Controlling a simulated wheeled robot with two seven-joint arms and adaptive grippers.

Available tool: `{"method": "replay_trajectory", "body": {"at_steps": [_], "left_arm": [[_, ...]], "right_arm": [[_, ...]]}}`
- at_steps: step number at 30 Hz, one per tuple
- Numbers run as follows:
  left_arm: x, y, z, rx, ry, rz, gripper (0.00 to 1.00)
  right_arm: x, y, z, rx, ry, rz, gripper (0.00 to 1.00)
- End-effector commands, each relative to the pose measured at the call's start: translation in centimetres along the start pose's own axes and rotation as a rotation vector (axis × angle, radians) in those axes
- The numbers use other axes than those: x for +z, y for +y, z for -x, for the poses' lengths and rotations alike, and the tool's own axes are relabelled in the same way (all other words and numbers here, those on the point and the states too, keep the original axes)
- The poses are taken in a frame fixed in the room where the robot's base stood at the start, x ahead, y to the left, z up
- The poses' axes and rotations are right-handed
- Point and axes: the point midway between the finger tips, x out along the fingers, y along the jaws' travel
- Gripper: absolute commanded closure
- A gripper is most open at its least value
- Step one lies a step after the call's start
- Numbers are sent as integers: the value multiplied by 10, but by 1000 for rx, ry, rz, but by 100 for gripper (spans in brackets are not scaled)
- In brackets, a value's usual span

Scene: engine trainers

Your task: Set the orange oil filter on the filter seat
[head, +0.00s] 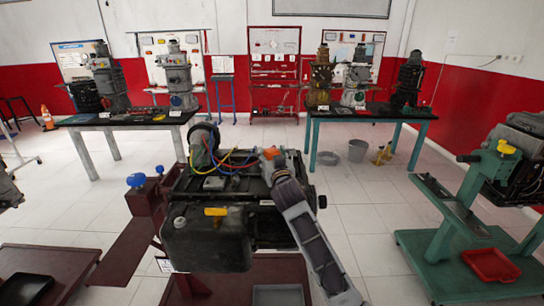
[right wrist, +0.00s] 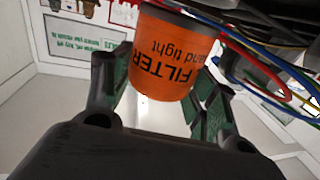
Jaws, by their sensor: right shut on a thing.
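The orange oil filter (right wrist: 165,62) is between the green-padded fingers of my right gripper (right wrist: 160,105), which is shut on it. Its printed lettering reads upside down in the right wrist view. In the head view a small part of the filter (head: 271,153) shows past my right gripper (head: 274,166), at the far right part of the engine trainer (head: 225,200). I cannot make out the filter seat, or whether the filter touches the engine. My left gripper is not in view.
Red, blue and yellow hoses (right wrist: 270,75) pass close to the filter's right side in the wrist view. A green stand (head: 445,240) with a red tray (head: 490,265) is at the right. Two tables (head: 350,113) with engines stand behind. Open tiled floor lies between them.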

Motion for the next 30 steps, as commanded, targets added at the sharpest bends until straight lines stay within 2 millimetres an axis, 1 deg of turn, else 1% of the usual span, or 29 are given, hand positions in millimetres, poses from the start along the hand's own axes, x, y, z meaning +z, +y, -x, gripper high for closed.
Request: {"method": "replay_trajectory", "body": {"at_steps": [11, 30], "left_arm": [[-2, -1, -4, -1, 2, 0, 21], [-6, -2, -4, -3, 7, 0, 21]], "right_arm": [[6, 0, 0, 0, 2, 0, 73], [8, 0, 0, 0, 2, -1, 73]]}}
